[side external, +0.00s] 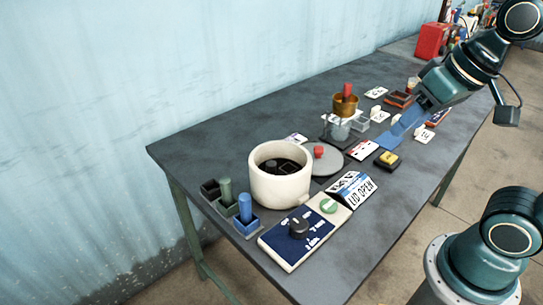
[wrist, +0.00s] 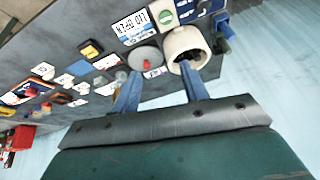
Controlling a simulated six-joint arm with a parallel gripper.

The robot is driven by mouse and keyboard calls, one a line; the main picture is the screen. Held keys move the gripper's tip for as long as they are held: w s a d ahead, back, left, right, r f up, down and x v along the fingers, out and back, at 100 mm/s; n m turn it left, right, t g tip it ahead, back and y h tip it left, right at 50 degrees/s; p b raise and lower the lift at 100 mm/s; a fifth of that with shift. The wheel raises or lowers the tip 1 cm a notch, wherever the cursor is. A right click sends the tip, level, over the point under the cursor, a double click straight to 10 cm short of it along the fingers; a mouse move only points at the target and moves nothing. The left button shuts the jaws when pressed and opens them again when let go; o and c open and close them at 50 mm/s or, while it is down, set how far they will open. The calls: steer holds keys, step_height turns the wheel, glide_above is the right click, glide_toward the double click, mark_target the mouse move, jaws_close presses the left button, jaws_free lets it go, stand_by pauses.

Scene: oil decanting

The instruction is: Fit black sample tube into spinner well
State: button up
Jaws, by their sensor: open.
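The spinner is a cream round pot (side external: 281,177) with a dark interior. It stands open near the left of the table and also shows at the top of the wrist view (wrist: 184,46). I cannot make out its wells or a black sample tube clearly. A black square holder (side external: 210,189) stands left of the pot; I cannot tell whether anything is in it. Beside it are a green tube (side external: 226,189) and a blue tube (side external: 244,207), upright in holders. My gripper (side external: 391,140) is empty, above the table well right of the pot; its blue fingers are apart in the wrist view (wrist: 160,72).
A grey lid (side external: 328,164) with a red knob lies right of the pot. In front are a dial panel (side external: 297,240) and a LID OPEN sign (side external: 352,189). A copper-coloured cup (side external: 345,106) on a stand, a yellow-black block (side external: 387,160) and cards are near my gripper.

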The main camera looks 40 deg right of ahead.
steer(key=shift+s+d+f+n, duration=0.1)
steer(key=shift+s+f+n, duration=0.15)
steer(key=shift+s+n, duration=0.3)
steer(key=shift+s+d+f+n, duration=0.1)
steer(key=shift+s+f+n, duration=0.15)
steer(key=shift+s+n, duration=0.3)
